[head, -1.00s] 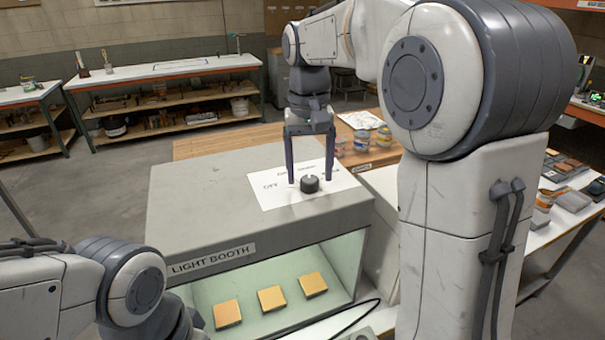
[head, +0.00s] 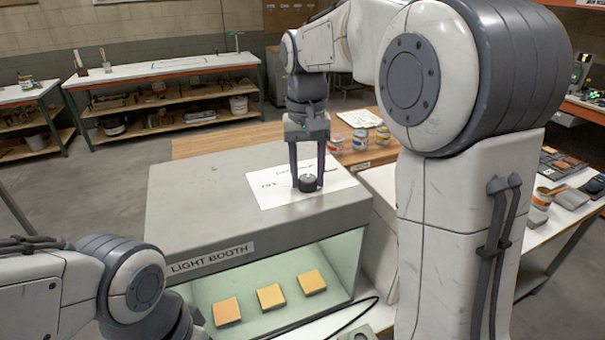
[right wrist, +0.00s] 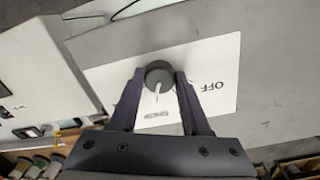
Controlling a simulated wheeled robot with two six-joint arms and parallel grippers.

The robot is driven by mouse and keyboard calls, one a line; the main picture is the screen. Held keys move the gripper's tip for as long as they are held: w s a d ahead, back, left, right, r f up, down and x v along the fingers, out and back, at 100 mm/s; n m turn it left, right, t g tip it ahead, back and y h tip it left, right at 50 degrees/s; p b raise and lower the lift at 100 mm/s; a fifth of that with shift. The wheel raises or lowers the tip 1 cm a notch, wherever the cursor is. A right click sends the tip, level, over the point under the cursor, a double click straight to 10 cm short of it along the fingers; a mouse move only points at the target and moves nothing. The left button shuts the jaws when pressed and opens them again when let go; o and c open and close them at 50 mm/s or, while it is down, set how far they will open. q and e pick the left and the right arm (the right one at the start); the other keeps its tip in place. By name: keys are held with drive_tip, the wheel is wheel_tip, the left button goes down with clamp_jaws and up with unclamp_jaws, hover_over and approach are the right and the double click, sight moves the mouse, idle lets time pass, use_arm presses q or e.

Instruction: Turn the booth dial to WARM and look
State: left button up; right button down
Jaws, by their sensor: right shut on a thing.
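The black booth dial (head: 308,183) sits on a white label sheet on top of the grey light booth (head: 180,200). My right gripper (head: 308,180) points down and is shut on the dial. In the right wrist view the dial (right wrist: 159,75) lies between the two dark fingers (right wrist: 158,88), with a pale pointer line on it. The label (right wrist: 225,70) reads OFF on one side; the other words are too small or covered to read. Inside the lit booth lie three orange-yellow sample tiles (head: 270,297). My left gripper is out of view; only its arm shows at the lower left.
Several paint cans (head: 360,140) stand on the wooden bench (head: 215,146) behind the booth. A white side table (head: 545,232) with sample pieces is at the right. A black cable (head: 345,322) lies before the booth. Shelved workbenches stand along the back wall.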

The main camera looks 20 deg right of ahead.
drive_tip(key=m+p, duration=0.1)
drive_tip(key=m, duration=0.2)
drive_tip(key=shift+w+r, duration=0.1)
drive_tip(key=shift+r, duration=0.05)
drive_tip(key=shift+d+m+p, duration=0.1)
drive_tip(key=shift+m+p, duration=0.6)
drive_tip(key=shift+m, duration=1.4)
drive_tip(key=shift+c, duration=1.8)
unclamp_jaws()
